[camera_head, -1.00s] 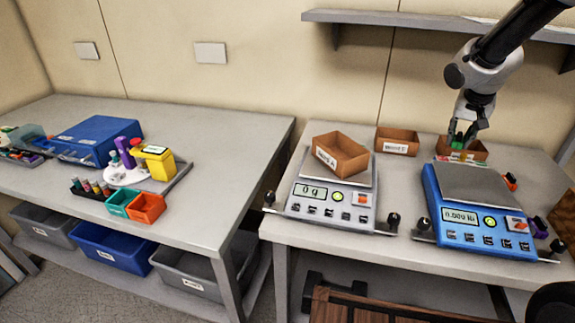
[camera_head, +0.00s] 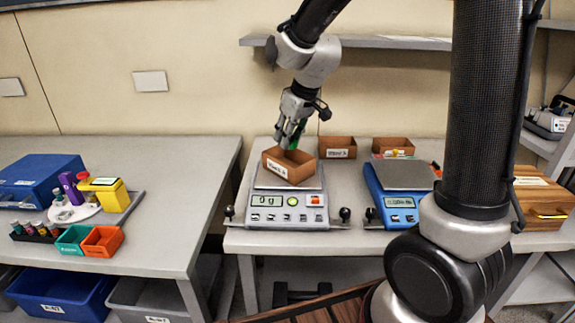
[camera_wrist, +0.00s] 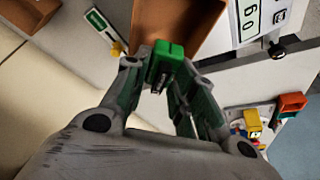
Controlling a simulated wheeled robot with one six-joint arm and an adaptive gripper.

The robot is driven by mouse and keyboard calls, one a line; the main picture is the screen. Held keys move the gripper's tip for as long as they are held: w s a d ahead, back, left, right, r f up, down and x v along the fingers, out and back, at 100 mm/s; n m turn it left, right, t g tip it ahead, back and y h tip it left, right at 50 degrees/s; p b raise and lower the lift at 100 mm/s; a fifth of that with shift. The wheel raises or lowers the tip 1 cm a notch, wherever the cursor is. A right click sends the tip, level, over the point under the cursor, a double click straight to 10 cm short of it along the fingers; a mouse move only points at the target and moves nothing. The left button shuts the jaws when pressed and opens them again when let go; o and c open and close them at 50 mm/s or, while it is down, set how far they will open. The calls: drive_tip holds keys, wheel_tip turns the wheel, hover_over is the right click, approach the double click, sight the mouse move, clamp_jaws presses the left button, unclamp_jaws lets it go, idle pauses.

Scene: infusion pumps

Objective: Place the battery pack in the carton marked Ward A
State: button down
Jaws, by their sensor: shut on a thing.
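My gripper (camera_head: 288,134) is shut on a green battery pack (camera_wrist: 165,62), which shows between its fingertips in the wrist view. In the head view the gripper is just above a brown carton (camera_head: 287,172), at its back edge. That carton sits tilted in heading on the grey scale (camera_head: 284,214) and has a white label that looks like Ward A, though it is blurred. The carton also shows in the wrist view (camera_wrist: 190,15), just beyond the pack. The fingers hide part of the pack, and I cannot tell whether it touches the carton.
Two more labelled cartons stand behind, one in the middle (camera_head: 337,141) and one farther right (camera_head: 392,142) with small things in it. A blue scale (camera_head: 391,208) stands to the right. A shelf (camera_head: 390,42) hangs above. A side table (camera_head: 60,160) at left holds bins and a blue box.

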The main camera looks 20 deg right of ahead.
sight(295, 143)
wheel_tip(295, 143, down, 7)
drive_tip(key=shift+d+f, duration=0.1)
drive_tip(key=shift+f, duration=0.1)
idle(0.3)
drive_tip(key=c, duration=1.5)
unclamp_jaws()
drive_tip(key=shift+f, duration=0.15)
drive_tip(key=shift+o, duration=0.2)
drive_tip(key=v, duration=1.2)
drive_tip(key=shift+d+r, duration=0.1)
drive_tip(key=shift+r, duration=0.15)
drive_tip(key=s+d+r+m, duration=0.1)
drive_tip(key=s+d, duration=0.3)
drive_tip(key=s, duration=0.3)
drive_tip(key=s+d+r+m+h, duration=0.1)
drive_tip(key=s+d, duration=0.3)
drive_tip(key=s, duration=0.4)
drive_tip(key=s+d+r+m+h, duration=0.1)
drive_tip(key=s+d+r+m, duration=0.1)
drive_tip(key=s+d, duration=0.3)
drive_tip(key=s+m, duration=0.1)
drive_tip(key=s, duration=0.2)
